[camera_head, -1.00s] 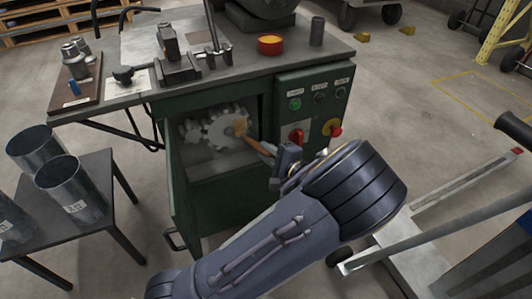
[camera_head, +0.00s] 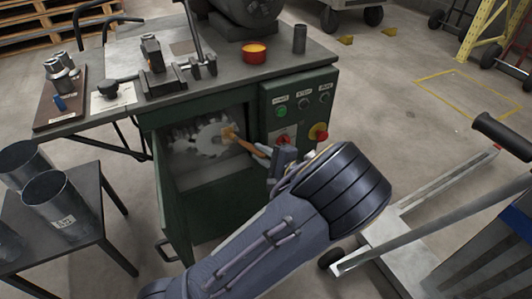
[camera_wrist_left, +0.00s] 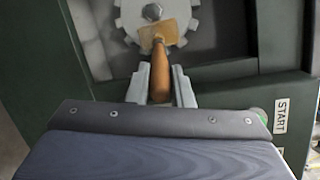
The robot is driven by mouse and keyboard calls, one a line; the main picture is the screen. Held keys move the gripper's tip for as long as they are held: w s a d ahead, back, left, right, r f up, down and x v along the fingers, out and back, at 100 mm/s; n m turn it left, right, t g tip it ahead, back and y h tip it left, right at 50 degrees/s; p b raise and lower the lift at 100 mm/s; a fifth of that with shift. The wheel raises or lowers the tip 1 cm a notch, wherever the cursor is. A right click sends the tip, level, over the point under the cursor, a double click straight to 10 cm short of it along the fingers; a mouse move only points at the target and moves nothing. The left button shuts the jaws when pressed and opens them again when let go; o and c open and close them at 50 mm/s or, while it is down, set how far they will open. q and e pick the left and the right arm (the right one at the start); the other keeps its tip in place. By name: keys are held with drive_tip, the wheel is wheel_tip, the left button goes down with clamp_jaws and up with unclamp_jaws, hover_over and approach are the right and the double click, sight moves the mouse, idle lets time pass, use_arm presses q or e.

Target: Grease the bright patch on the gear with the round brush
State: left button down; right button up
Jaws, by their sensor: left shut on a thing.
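My left gripper (camera_head: 270,153) is shut on the wooden handle of the brush (camera_head: 243,143), in front of the machine's open compartment. In the left wrist view, the gripper's fingers (camera_wrist_left: 160,75) lie on both sides of the orange-brown handle (camera_wrist_left: 160,82). The brush's far end is at the face of the pale toothed gear (camera_head: 205,140). The gear (camera_wrist_left: 190,12) fills the top of the wrist view. A tan, squarish area (camera_wrist_left: 165,31) shows there at the brush tip; I cannot tell bristles from bright patch, nor whether they touch. My right gripper is out of view.
The green machine (camera_head: 182,215) has a START button (camera_head: 281,111) and a red-topped knob (camera_head: 319,132) close right of my gripper. Its door (camera_head: 172,195) hangs open on the left. A red tin (camera_head: 254,53) stands on top. Metal cylinders (camera_head: 58,200) stand on a side table.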

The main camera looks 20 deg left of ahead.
use_arm(q)
drive_tip(key=shift+w+d+r+p, duration=0.45)
drive_tip(key=shift+w+r+p, duration=0.1)
drive_tip(key=shift+r+p, duration=0.05)
idle(0.8)
drive_tip(key=shift+s+d+p, duration=0.35)
drive_tip(key=shift+s+d, duration=1.6)
drive_tip(key=shift+d, duration=0.3)
drive_tip(key=shift+s+d, duration=0.1)
